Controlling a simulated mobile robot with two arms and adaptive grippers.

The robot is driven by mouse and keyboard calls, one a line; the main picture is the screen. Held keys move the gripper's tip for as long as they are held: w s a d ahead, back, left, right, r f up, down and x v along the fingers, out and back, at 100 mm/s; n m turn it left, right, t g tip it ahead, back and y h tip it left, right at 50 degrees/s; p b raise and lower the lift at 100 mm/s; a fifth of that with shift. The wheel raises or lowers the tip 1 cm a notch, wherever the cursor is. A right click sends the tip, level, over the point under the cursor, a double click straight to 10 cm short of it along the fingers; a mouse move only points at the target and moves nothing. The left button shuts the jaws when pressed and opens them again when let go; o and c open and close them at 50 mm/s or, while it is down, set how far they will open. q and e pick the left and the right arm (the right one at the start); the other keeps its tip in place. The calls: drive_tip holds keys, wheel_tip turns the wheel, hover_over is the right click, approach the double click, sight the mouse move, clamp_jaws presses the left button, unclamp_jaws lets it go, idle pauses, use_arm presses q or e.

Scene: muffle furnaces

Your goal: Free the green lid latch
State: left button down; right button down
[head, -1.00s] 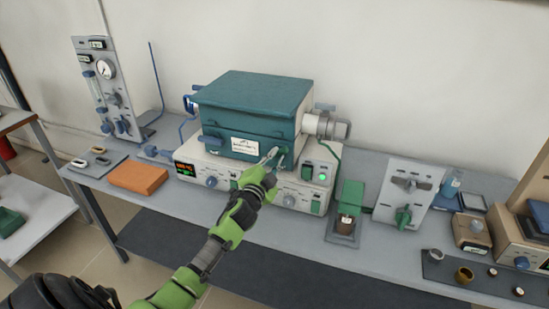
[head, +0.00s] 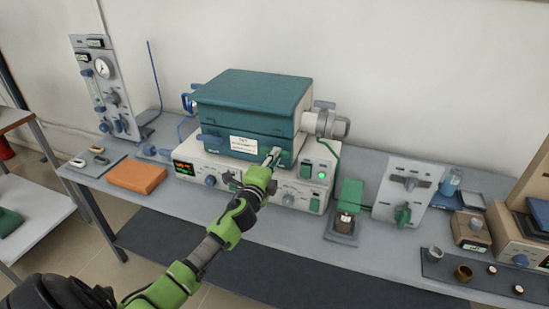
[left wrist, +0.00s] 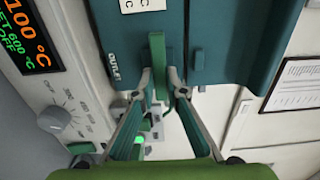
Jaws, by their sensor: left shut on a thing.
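The teal box furnace (head: 250,92) stands on its pale control base, with its lid down. The green lid latch (left wrist: 157,60) shows in the left wrist view as an upright green bar on the front of the teal body. My left gripper (left wrist: 162,78) is shut on this latch, one fingertip on each side of it. In the head view, my left gripper (head: 272,156) reaches the furnace front just right of the white label, and its fingers mostly hide the latch. My right gripper is not in view.
An orange block (head: 138,176) lies left of the furnace. A gauge panel (head: 104,88) stands at the back left. A green-topped device (head: 348,196) and a grey valve panel (head: 408,190) stand to the right. Small cups sit on a dark mat (head: 445,270).

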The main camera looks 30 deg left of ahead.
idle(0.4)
use_arm(q)
drive_tip(key=c, duration=2)
unclamp_jaws()
drive_tip(key=shift+c, duration=0.2)
drive_tip(key=v, duration=1.2)
